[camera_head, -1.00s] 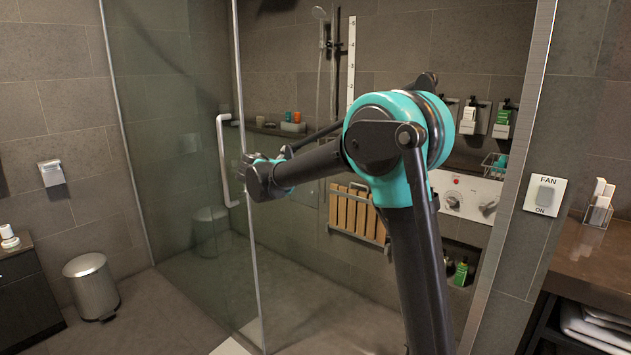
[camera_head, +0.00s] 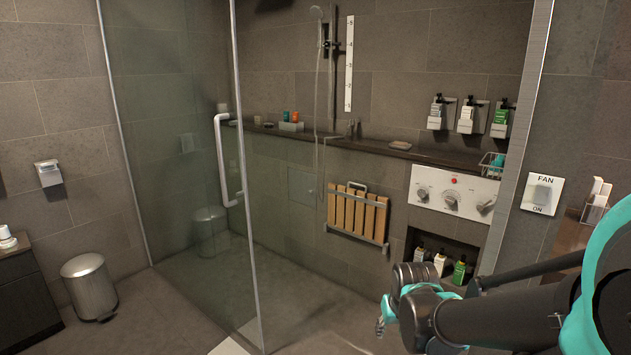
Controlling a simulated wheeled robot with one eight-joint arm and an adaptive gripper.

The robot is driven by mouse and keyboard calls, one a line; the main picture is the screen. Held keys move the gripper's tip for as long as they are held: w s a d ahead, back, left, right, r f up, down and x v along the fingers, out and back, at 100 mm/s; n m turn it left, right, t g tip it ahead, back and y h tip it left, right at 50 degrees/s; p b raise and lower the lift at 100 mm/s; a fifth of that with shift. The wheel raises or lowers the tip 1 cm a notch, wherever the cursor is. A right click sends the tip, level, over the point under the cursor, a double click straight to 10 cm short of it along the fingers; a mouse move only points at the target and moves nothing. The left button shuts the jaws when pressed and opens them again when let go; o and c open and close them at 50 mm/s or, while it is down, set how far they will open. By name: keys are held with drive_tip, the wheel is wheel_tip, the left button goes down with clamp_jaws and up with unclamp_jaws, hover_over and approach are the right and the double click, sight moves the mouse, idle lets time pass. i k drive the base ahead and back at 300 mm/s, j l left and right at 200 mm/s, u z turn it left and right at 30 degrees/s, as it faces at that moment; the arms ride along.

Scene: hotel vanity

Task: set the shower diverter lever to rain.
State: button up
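A white shower control panel (camera_head: 463,180) is on the back wall, right of the folded wooden seat. It carries several silver controls and a red dot. A lever-like control (camera_head: 486,207) sits at its right end; I cannot read the markings or tell which control is the diverter. My gripper (camera_head: 384,318) is at the lower middle right, in front of and below the panel, apart from it. Its fingers are small and partly hidden behind my wrist, so I cannot tell whether they are open.
The glass door (camera_head: 185,150) with its long handle (camera_head: 229,160) stands left. A niche (camera_head: 450,250) with bottles lies below the panel. A wire basket (camera_head: 492,165) is at the panel's upper right. A folded wooden seat (camera_head: 357,213) is on the wall. The shower floor is clear.

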sight(480, 206)
drive_tip(key=i+j, duration=0.2)
drive_tip(key=j, duration=0.15)
drive_tip(key=i+j, duration=0.25)
drive_tip(key=j, duration=0.15)
drive_tip(key=i+j, duration=0.2)
drive_tip(key=j, duration=0.15)
drive_tip(key=i+j+z, duration=0.15)
drive_tip(key=j+z, duration=0.2)
drive_tip(key=i+j+z, duration=0.15)
drive_tip(key=z, duration=0.2)
drive_tip(key=j+z, duration=0.35)
drive_tip(key=i+j+z, duration=0.2)
drive_tip(key=k+l+u, duration=0.1)
drive_tip(key=u, duration=2)
drive_tip(key=z, duration=0.45)
drive_tip(key=j+z, duration=0.1)
drive_tip(key=z, duration=1.25)
drive_tip(key=k+z, duration=0.1)
drive_tip(key=z, duration=0.35)
drive_tip(key=i+z, duration=0.15)
drive_tip(key=z, duration=0.2)
